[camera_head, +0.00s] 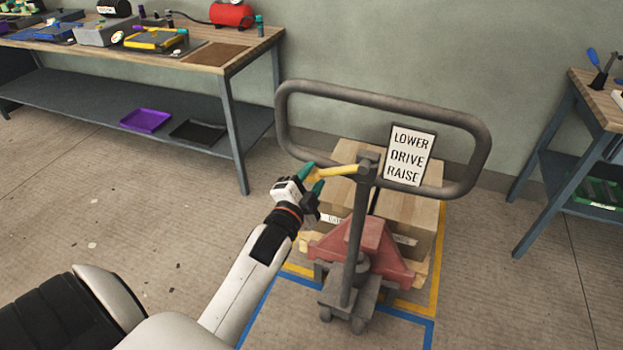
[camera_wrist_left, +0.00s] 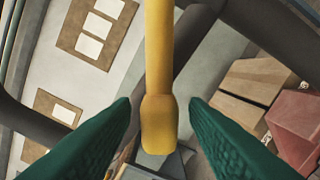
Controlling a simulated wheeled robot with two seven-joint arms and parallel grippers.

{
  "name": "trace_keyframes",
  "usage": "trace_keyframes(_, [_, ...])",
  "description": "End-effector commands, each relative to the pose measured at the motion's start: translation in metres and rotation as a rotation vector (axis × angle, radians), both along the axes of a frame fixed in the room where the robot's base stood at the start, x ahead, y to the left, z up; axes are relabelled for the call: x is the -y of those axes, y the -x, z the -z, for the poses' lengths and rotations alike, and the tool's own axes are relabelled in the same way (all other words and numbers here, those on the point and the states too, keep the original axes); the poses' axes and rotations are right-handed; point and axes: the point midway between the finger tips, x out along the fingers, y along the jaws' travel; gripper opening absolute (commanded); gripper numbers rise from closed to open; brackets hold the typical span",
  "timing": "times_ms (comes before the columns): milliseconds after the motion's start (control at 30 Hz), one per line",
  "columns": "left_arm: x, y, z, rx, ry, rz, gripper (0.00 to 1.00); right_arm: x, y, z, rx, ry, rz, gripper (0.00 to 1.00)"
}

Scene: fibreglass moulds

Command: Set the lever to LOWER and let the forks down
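The yellow lever (camera_head: 338,170) sticks out to the left from the top of the pallet truck's grey post (camera_head: 355,235), close to level. A sign (camera_head: 408,155) reading LOWER, DRIVE, RAISE is at the right of the lever's pivot. My left gripper (camera_head: 312,179) is at the lever's free end, its green fingers on either side. In the left wrist view the lever (camera_wrist_left: 160,75) lies between the fingers with a gap on each side. The truck's red body (camera_head: 365,240) stands before a loaded pallet (camera_head: 420,272); the forks are hidden. My right gripper is not in view.
Cardboard boxes (camera_head: 412,215) sit on the pallet. A grey loop handle (camera_head: 400,97) surrounds the lever area. Yellow (camera_head: 440,250) and blue (camera_head: 262,302) tape marks the floor. Workbenches stand at left (camera_head: 225,68) and right (camera_head: 603,108). The floor at left is open.

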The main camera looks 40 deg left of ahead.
Motion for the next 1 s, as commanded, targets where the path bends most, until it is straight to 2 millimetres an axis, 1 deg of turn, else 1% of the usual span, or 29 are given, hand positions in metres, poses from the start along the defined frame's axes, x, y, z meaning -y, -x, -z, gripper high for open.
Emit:
trace_keyframes(33, [0.000,0.000,0.000,0.000,0.000,0.000,0.32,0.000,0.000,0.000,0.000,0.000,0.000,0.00])
trace_keyframes(200, [0.000,0.000,0.000,0.000,0.000,0.000,0.04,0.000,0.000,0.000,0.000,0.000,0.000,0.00])
trace_keyframes(233, [0.000,0.000,0.000,0.000,0.000,0.000,0.00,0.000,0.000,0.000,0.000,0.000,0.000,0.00])
trace_keyframes(467, [0.000,0.000,0.000,-0.001,-0.003,0.000,0.00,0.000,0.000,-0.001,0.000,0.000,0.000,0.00])
trace_keyframes(667, [-0.003,0.001,-0.008,-0.010,-0.045,0.000,0.00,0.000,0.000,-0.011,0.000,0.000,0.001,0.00])
trace_keyframes(867, [-0.008,0.002,-0.024,-0.031,-0.156,0.001,0.00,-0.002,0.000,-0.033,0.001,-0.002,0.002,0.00])
trace_keyframes(1000, [-0.012,0.002,-0.039,-0.054,-0.272,0.001,0.00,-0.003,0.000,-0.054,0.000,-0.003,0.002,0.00])
